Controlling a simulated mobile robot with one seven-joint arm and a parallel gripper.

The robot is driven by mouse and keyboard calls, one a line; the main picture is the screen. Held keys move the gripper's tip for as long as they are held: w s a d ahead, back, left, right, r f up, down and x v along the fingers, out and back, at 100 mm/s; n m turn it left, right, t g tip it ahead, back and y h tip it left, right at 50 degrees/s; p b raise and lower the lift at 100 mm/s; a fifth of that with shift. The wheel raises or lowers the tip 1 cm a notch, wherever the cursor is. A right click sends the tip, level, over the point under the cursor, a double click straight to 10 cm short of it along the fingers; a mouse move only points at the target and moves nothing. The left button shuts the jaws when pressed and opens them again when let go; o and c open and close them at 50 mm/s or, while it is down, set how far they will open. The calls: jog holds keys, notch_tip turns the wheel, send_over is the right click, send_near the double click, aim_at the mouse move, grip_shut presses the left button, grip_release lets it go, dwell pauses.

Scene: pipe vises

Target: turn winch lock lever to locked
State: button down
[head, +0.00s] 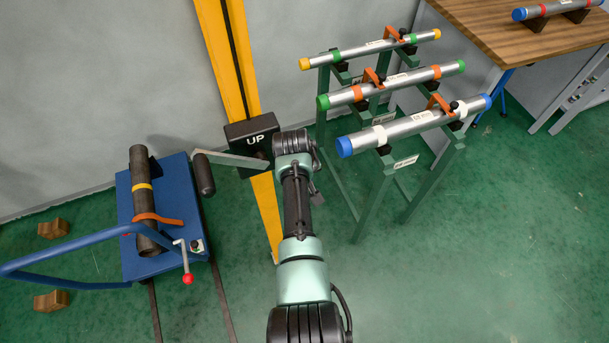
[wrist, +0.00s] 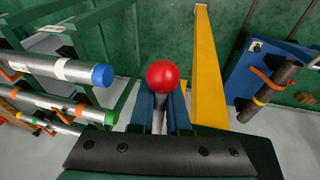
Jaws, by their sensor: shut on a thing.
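The winch is a black box (head: 250,138) marked "UP" on a tall yellow post (head: 220,60) in the head view. A flat grey crank arm (head: 232,160) runs left from it to a black handle (head: 204,175). In the wrist view, the lock lever's red ball knob (wrist: 163,75) shows on a pale stem. My gripper (wrist: 160,104) has its two blue fingers closed on that stem, just under the ball. In the head view my wrist stands right of the winch box and hides the gripper and lever. Whether the lever sits at locked cannot be told.
A blue cart (head: 172,212) carries a dark pipe (head: 144,190) and its own red-knobbed lever (head: 187,278), left of the post. A green rack (head: 365,205) with several capped pipes stands close on the right. A wooden bench (head: 500,35) is behind it. Green floor lies between.

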jog(key=c, duration=0.9)
grip_release()
jog(key=shift+r, duration=0.1)
jog(key=v, duration=1.3)
jog(key=shift+a, duration=0.1)
